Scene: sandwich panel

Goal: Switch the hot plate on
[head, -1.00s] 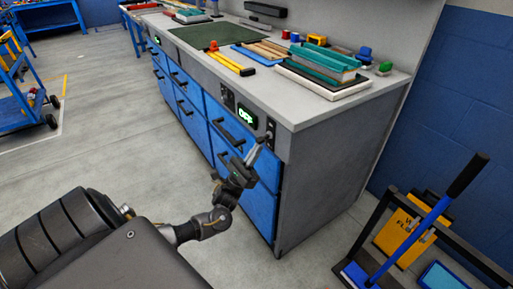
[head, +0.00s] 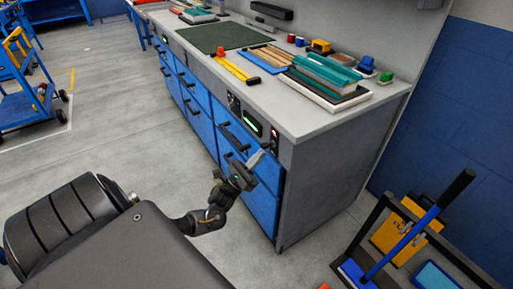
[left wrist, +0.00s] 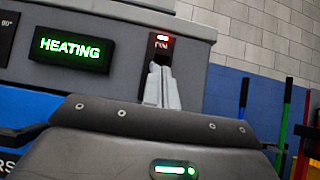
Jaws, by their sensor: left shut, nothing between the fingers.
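The switch panel (head: 275,136) is on the front of the counter near its right corner. In the left wrist view the dark switch panel (left wrist: 163,46) has a lit red lamp and letters that look like ON. The display (head: 252,123) beside it glows green; in the left wrist view the display (left wrist: 70,48) reads HEATING. My left gripper (head: 260,154) is shut and empty, just in front of the switch panel. Its fingertips (left wrist: 159,70) hide the lower part of the switch, so I cannot tell whether they touch it. My right gripper is not in view.
The grey counter (head: 310,122) has blue drawers with black handles below. A dark green mat (head: 215,38), a yellow-handled tool (head: 238,70) and stacked boards (head: 325,75) lie on top. A rack with a blue-handled tool (head: 415,232) stands at right.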

